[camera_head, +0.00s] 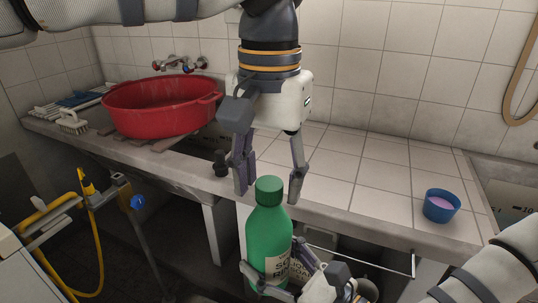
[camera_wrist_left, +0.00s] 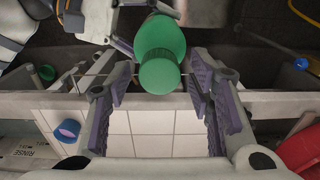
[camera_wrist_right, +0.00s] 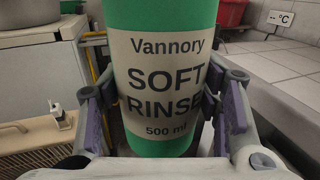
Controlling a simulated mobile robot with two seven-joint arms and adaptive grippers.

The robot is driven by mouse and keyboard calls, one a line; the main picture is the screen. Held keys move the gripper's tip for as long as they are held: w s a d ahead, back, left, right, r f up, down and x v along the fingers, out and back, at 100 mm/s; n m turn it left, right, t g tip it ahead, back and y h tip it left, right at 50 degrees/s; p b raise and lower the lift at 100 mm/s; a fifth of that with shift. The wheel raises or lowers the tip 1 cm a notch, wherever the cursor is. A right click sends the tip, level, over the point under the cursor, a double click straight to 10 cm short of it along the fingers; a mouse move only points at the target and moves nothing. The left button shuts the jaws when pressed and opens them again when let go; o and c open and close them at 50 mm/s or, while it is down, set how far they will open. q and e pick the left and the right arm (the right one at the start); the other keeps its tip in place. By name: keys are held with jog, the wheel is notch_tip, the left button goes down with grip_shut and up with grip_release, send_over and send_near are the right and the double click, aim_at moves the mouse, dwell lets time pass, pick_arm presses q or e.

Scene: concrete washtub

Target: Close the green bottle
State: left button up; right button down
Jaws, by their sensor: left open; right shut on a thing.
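The green bottle (camera_head: 268,240) stands upright in front of the tiled counter, its label facing my right arm. It fills the right wrist view (camera_wrist_right: 160,75), where the label reads "Vannory Soft Rinse 500 ml". A darker green cap (camera_head: 269,190) sits on its top; I cannot tell how tightly. My right gripper (camera_head: 268,275) is shut on the bottle's lower body. My left gripper (camera_head: 268,194) points down, open, with one finger on each side of the cap. In the left wrist view the cap (camera_wrist_left: 160,77) lies between the fingertips with gaps on both sides.
A blue cup (camera_head: 441,206) with lilac inside stands on the tiled counter (camera_head: 345,170) at right. A red tub (camera_head: 160,108) and a brush (camera_head: 72,122) are at left. A yellow hose (camera_head: 98,240) hangs at lower left. The counter's front edge lies close behind the bottle.

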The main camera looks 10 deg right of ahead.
pick_arm(q)
grip_shut()
jog(key=m, duration=0.4)
jog(key=shift+a, duration=0.1)
jog(key=m, duration=0.2)
jog(key=shift+m, duration=0.4)
jog(key=shift+o, duration=0.6)
grip_release()
notch_tip(320, 180, up, 12)
